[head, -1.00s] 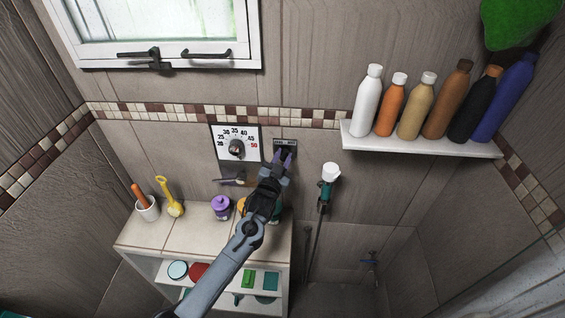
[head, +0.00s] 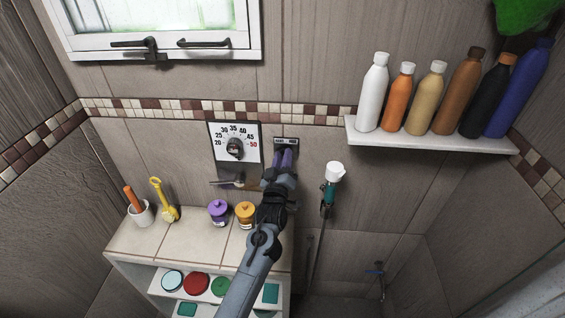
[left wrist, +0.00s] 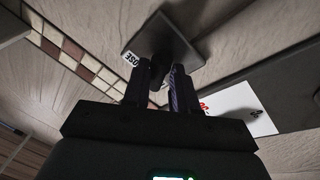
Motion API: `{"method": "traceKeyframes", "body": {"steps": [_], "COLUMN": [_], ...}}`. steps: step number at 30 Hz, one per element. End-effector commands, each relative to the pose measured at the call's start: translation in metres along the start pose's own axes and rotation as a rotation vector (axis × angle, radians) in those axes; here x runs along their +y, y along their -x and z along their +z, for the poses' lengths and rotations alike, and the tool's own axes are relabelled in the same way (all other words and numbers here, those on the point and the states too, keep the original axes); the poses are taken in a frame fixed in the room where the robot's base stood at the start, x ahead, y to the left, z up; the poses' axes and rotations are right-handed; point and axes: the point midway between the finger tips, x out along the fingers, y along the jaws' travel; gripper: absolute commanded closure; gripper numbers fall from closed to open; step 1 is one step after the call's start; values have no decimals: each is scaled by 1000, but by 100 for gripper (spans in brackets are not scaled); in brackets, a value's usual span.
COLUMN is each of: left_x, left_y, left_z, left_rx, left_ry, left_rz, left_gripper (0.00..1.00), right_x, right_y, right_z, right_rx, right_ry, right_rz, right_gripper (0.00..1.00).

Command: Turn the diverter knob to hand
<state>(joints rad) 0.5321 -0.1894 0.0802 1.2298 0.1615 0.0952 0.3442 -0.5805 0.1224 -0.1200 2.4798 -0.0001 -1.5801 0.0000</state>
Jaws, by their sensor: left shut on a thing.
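The diverter plate (head: 287,141) is a small dark panel on the tiled wall, right of the temperature dial (head: 235,148). My left gripper (head: 285,158) reaches up to it with its purple fingers at the plate's middle. In the left wrist view the plate (left wrist: 181,34) appears tilted, with a white label whose letters are partly cut. The gripper (left wrist: 162,82) is shut on the dark diverter knob (left wrist: 160,66), which shows between the fingertips. Most of the knob is hidden by the fingers, so its pointing direction cannot be told. My right gripper is not in view.
A hand shower (head: 331,185) hangs right of the plate. A shelf (head: 430,138) with several bottles is at the upper right. A tiled ledge (head: 190,240) with purple and orange jars lies below. A spout (head: 226,183) juts out under the dial.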

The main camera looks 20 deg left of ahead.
Motion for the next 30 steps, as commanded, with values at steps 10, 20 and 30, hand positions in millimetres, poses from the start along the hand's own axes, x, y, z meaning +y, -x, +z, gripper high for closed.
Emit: {"method": "traceKeyframes", "body": {"steps": [10, 20, 30], "left_x": [6, 8, 6], "left_y": [0, -1, -1], "left_z": [1, -1, -2], "left_rx": [24, 29, 30], "left_ry": [125, 140, 138], "left_rz": [-7, -8, -10], "left_gripper": [100, 100, 57], "right_x": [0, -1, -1], "right_y": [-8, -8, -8], "right_z": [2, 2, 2], "right_rx": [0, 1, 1], "right_ry": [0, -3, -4], "right_rz": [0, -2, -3], "right_gripper": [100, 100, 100]}}
